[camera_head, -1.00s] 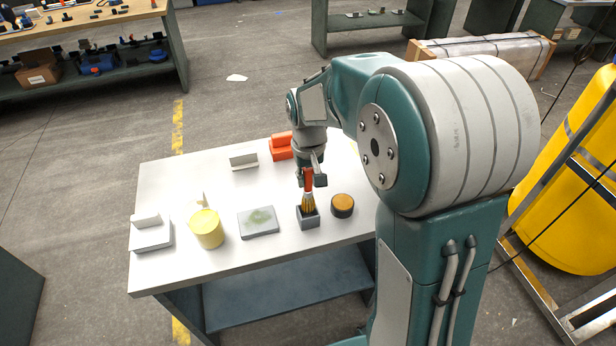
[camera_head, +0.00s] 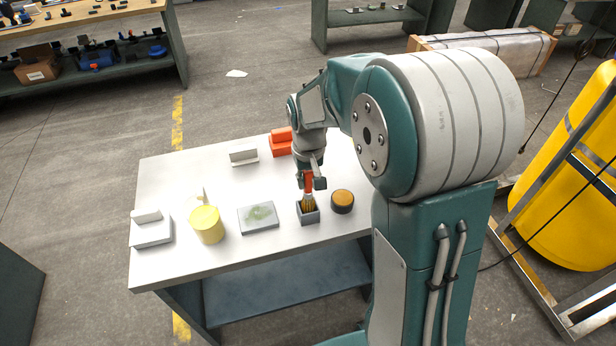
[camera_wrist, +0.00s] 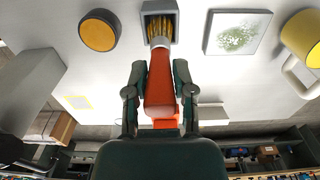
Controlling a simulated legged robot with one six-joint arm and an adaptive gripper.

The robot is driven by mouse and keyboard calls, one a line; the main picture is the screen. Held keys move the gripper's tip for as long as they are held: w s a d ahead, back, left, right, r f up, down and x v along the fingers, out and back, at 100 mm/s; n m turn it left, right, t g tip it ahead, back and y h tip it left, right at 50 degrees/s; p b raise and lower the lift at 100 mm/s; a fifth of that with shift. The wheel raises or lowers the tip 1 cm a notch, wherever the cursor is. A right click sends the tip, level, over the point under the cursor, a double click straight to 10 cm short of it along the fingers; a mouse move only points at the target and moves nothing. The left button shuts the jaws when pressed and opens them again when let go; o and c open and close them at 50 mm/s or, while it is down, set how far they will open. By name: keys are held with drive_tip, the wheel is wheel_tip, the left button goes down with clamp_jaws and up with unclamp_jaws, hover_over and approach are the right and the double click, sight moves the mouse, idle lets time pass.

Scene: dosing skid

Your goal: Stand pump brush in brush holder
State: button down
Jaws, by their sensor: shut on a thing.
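The pump brush (camera_head: 308,183) has an orange-red handle and yellowish bristles. It also shows in the wrist view (camera_wrist: 160,85), where its handle lies between the fingers. My gripper (camera_head: 311,180) is shut on the handle; its fingers show on both sides of it in the wrist view (camera_wrist: 160,92). The brush holder (camera_head: 308,217) is a small grey square box on the white table. It shows at the top of the wrist view (camera_wrist: 174,26). The bristles are in the holder's opening and the brush stands roughly upright. The holder's floor is hidden, so I cannot tell whether the bristles touch it.
A round black pot with an orange top (camera_head: 342,201) stands close right of the holder. A grey plate with a green patch (camera_head: 258,218) lies to its left, then a yellow mug (camera_head: 206,224). An orange block (camera_head: 281,145) and a white stand (camera_head: 243,157) are behind.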

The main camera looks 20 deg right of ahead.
sight(308, 196)
drive_tip(key=shift+f, duration=1.9)
drive_tip(key=shift+c, duration=1.9)
unclamp_jaws()
wheel_tip(308, 196, up, 11)
drive_tip(key=shift+f, duration=0.1)
drive_tip(key=shift+r, duration=0.55)
